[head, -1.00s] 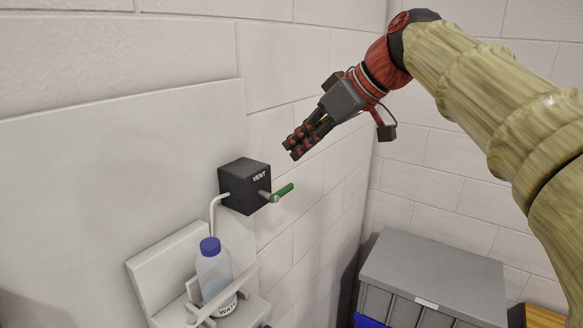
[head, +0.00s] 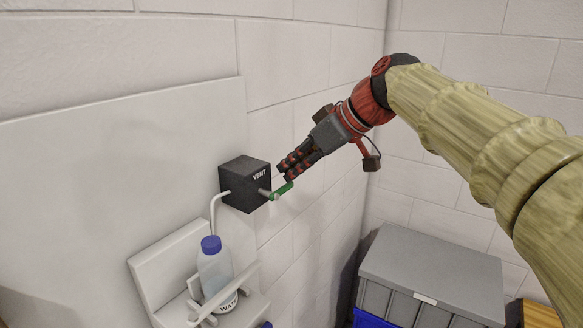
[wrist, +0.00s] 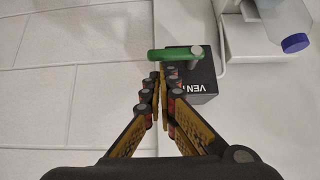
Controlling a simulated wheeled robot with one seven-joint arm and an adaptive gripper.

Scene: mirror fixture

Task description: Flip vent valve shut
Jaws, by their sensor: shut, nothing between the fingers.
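The vent valve is a black box (head: 243,183) marked VENT, fixed to the pale wall panel. Its green lever handle (head: 280,192) sticks out from the box's right side on a grey stem. In the wrist view the green handle (wrist: 172,54) lies crosswise just beyond my fingertips, with the black box (wrist: 200,78) behind it. My gripper (head: 283,172) is shut and empty, its fingertips at the handle's outer end in the head view. I cannot tell whether they touch it.
A bottle with a blue cap (head: 213,268) stands in a white holder (head: 165,262) below the box, and a white tube (head: 213,208) runs between them. A grey lidded bin (head: 435,265) stands at the lower right. The wall right of the box is bare.

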